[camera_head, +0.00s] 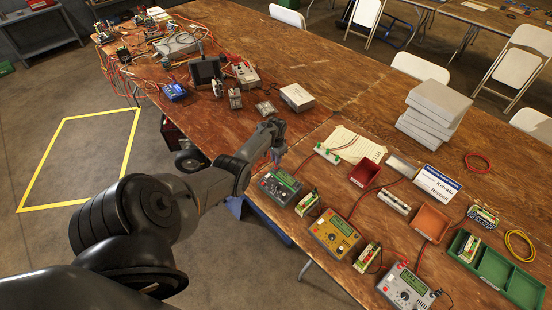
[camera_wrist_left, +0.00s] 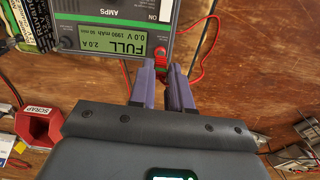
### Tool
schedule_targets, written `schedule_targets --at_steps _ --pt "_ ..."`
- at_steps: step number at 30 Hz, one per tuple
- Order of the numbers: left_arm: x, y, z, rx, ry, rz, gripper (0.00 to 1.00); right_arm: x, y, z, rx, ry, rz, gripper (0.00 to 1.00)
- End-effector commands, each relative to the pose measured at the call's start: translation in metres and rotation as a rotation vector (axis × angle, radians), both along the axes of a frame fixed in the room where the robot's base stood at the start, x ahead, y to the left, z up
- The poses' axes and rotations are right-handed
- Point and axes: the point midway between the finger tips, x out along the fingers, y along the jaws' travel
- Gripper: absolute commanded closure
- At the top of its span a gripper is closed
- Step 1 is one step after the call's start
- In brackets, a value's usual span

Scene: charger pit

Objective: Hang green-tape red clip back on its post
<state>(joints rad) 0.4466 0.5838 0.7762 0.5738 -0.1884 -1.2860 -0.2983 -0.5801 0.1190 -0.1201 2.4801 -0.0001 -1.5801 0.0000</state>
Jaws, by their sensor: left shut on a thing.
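My left gripper (camera_head: 279,155) is low over the table, just behind the charger with the green display (camera_head: 280,186). In the left wrist view my gripper's two purple-grey fingers (camera_wrist_left: 156,82) are close together, pointing at the charger's edge (camera_wrist_left: 112,42). A small red clip (camera_wrist_left: 160,52) with a bit of green shows at the fingertips, beside the display's corner. The gripper is shut on it; the fingers hide part of it. A red lead (camera_wrist_left: 209,50) loops to its right. I cannot make out the clip's post. My right gripper is not in view.
The red SCRAP bin (camera_wrist_left: 38,128) shows at lower left in the wrist view. Other chargers, yellow (camera_head: 335,234) and grey (camera_head: 405,288), stand further right. A white strip (camera_head: 327,154) and a paper sheet (camera_head: 352,145) lie near the gripper.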

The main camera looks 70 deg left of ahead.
Motion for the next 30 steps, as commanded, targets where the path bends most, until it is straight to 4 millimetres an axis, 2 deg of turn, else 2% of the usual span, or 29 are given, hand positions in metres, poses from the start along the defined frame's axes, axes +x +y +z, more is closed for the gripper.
schedule_targets --at_steps 12,13,18,30 --pt "0.0001 0.0004 -0.0006 0.0 -0.001 0.0 0.99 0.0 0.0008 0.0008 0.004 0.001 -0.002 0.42" --pt "0.0002 0.0003 -0.0006 0.0 -0.001 0.0 0.79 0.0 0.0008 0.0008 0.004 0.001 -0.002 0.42" --pt "0.0001 0.0002 -0.0007 0.0 0.0 0.0 0.53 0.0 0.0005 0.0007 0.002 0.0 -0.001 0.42" --pt "0.0001 0.0 -0.0009 0.0 0.0 0.0 0.52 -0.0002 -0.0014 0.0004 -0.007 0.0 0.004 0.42"
